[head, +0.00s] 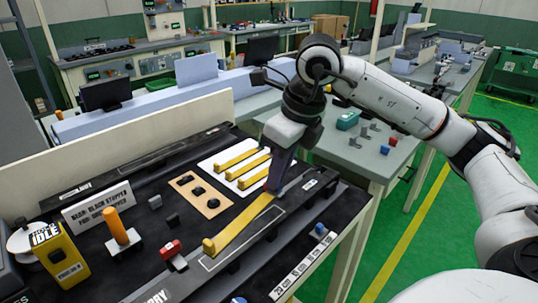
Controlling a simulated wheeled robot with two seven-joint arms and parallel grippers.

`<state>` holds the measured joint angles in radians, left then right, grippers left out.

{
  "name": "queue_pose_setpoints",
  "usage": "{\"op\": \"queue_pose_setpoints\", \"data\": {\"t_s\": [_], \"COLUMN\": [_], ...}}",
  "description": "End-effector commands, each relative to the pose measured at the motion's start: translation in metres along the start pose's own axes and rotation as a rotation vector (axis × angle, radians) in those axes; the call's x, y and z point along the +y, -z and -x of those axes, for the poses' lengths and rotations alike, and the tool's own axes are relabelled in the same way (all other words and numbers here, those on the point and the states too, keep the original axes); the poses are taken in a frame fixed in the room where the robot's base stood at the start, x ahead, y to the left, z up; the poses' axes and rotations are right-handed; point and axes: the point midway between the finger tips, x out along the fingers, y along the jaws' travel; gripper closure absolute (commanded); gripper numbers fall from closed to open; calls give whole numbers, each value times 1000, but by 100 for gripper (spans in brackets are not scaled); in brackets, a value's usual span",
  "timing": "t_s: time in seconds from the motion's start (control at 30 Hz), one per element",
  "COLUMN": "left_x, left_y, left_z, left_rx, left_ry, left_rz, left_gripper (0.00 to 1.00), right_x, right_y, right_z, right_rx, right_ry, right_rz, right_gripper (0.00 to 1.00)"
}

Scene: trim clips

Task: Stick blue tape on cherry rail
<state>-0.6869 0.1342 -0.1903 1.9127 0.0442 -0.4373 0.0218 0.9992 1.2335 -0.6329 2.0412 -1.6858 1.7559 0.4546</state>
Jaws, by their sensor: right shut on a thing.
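My right gripper (275,187) points down at the far right end of a long yellow strip (240,223) and looks shut on it, though the fingers hide the grip itself. The strip slants across a dark rail bed, with a raised yellow knob at its near left end. Partly cut-off lettering ending in "RRY" (155,298) marks the near edge of that bed. I cannot make out a piece of blue tape for certain; a small blue block (320,228) sits right of the strip. My left gripper is not in view.
A white sheet (220,158) behind holds several similar yellow strips. A tan board (200,196) with dark knobs, a red clip block (171,250), an orange post (116,224) and a yellow "IDLE" box (60,254) stand left. A grey side table (340,158) holds small parts.

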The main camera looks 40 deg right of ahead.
Motion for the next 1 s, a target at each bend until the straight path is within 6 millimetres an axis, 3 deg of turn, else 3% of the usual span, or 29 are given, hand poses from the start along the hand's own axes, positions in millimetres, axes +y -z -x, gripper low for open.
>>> {"op": "queue_pose_setpoints", "data": {"t_s": [0.2,0.63,1.0], "left_x": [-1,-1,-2], "left_y": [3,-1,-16], "left_z": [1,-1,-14], "left_rx": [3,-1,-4], "left_ry": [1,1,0], "left_rz": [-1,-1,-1], "left_gripper": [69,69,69], "right_x": [-10,-10,-10], "right_y": [0,-1,5], "right_z": [9,8,-13], "right_rx": [0,-6,-7], "right_ry": [39,36,35], "right_rz": [-145,-150,-149], "right_gripper": [100,100,100]}}
